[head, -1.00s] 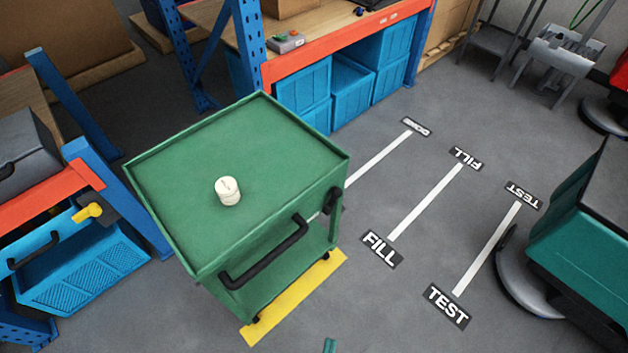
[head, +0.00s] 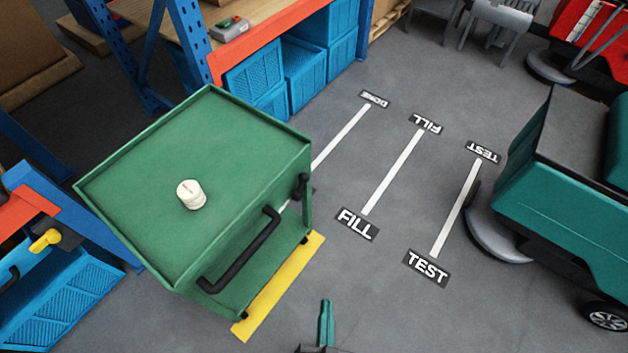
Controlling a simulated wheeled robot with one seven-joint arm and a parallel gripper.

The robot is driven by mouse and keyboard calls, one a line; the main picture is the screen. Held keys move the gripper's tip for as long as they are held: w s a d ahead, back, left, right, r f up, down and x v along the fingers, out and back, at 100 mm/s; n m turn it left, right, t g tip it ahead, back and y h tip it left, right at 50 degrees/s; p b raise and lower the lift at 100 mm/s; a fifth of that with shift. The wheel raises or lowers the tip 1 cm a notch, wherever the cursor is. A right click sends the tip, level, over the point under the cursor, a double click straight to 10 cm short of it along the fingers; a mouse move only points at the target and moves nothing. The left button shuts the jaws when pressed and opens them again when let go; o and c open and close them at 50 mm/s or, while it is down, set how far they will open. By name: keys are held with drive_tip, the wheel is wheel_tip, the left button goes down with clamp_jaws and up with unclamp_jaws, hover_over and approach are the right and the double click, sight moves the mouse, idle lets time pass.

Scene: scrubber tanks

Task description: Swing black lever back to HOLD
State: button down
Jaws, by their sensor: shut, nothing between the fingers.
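The black lever (head: 303,187) is on the right-hand corner of the green cart (head: 245,130), just below the tray rim. It looks close to upright; its lower end and any HOLD mark cannot be made out. My gripper (head: 326,306) shows at the bottom edge, its teal fingers shut with nothing between them. It is over the grey floor, in front of the cart and well apart from the lever.
A black push handle (head: 240,255) sticks out from the cart's front, and a white cylinder (head: 190,194) stands on its top. A yellow strip (head: 285,280) lies under the cart's edge. A teal machine (head: 550,190) stands at right. The marked floor between is clear.

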sight(301, 187)
drive_tip(key=w+d+f+m+g+y, duration=0.25)
drive_tip(key=w+f+m, duration=0.7)
drive_tip(key=w, duration=0.75)
drive_tip(key=w+d+r+m+t+y, duration=0.1)
drive_tip(key=w+r+y, duration=0.2)
drive_tip(key=w, duration=0.6)
drive_tip(key=w+r+m+t+y, duration=0.1)
drive_tip(key=w+r+m+y, duration=0.1)
drive_tip(key=w, duration=0.6)
wheel_tip(301, 187, up, 2)
drive_tip(key=shift+w+d+y, duration=0.4)
drive_tip(key=shift+y, duration=0.05)
drive_tip(key=w+a, duration=0.6)
drive_tip(key=a, duration=0.1)
drive_tip(key=shift+f, duration=0.2)
